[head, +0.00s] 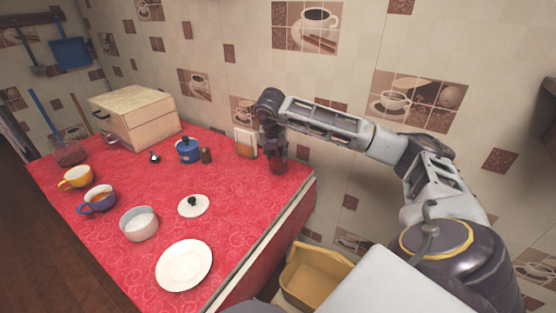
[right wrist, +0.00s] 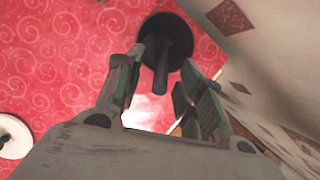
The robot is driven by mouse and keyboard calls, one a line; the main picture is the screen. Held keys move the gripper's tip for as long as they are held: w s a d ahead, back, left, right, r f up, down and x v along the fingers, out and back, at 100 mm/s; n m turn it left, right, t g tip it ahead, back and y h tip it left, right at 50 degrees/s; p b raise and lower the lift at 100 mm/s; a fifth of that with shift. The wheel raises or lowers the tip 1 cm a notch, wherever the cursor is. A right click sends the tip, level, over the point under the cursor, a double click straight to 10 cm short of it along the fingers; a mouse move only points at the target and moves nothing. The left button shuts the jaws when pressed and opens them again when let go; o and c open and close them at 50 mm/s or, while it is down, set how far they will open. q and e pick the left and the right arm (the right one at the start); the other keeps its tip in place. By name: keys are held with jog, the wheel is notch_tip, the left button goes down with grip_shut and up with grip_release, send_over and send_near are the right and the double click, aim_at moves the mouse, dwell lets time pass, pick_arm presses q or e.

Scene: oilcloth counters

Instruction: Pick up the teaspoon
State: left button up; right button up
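No teaspoon can be clearly made out. A dark brown pot (head: 279,166) stands at the far right end of the red counter, and its round dark top (right wrist: 183,35) shows in the right wrist view. A dark upright handle (right wrist: 161,68) rises from it; whether this is the teaspoon's I cannot tell. My right gripper (head: 274,147) points down over the pot. In the right wrist view my right gripper (right wrist: 160,72) is open, a finger on each side of the handle, with no clear grip on it. My left gripper is not in view.
The tiled wall stands close behind the pot. A napkin holder (head: 245,143) is just left of it. A blue pot (head: 188,151), white lid (head: 193,206), bowl (head: 139,223), plate (head: 184,265), two cups (head: 98,199) and a wooden box (head: 135,118) occupy the counter.

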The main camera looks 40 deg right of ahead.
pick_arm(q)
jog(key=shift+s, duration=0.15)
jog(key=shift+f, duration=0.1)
pick_arm(e)
grip_shut()
dwell(0.4)
jog(key=shift+r, duration=0.9)
notch_tip(320, 180, up, 7)
jog(key=shift+f+p, duration=0.1)
jog(key=shift+p, duration=0.75)
jog(key=shift+r, duration=0.7)
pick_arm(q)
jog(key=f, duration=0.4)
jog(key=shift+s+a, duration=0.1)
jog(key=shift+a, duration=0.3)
